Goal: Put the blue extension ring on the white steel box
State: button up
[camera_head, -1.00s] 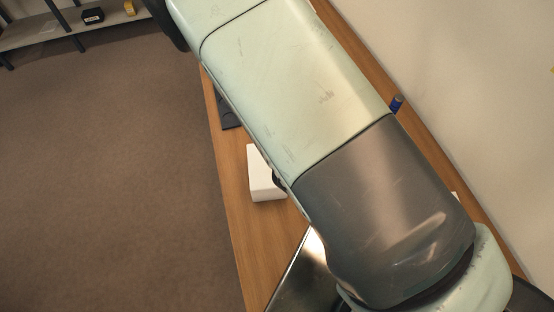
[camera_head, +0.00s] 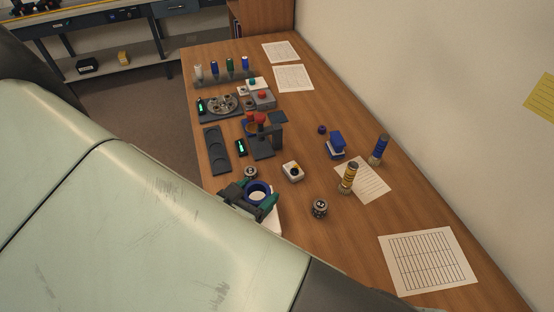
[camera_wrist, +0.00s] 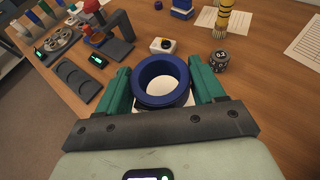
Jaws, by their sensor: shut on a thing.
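The blue extension ring (camera_head: 257,202) is between the green fingers of my gripper (camera_head: 254,196), which is shut on it. In the wrist view the ring (camera_wrist: 163,100) is upright with its open top towards the camera, a finger on each side. The white steel box (camera_head: 275,224) shows as a white patch under and beside the gripper, mostly hidden by it. White also shows below the ring in the wrist view (camera_wrist: 147,108) and through its opening. I cannot tell whether the ring touches the box.
A dark tray with round recesses (camera_head: 216,150), a dark stand with red parts (camera_head: 262,137), a small white box (camera_head: 292,171) and a numbered dark cylinder (camera_head: 319,208) stand nearby. A yellow-banded cylinder (camera_head: 348,177) is further right. Bare wood lies right of the gripper.

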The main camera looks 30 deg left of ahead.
aim_at(257, 205)
jog(key=shift+f, duration=2.25)
jog(key=shift+f, duration=0.2)
jog(key=o, duration=1.1)
jog(key=shift+r, duration=0.2)
jog(key=d+v, duration=0.1)
jog(key=v, duration=1.1)
jog(key=shift+a, duration=0.45)
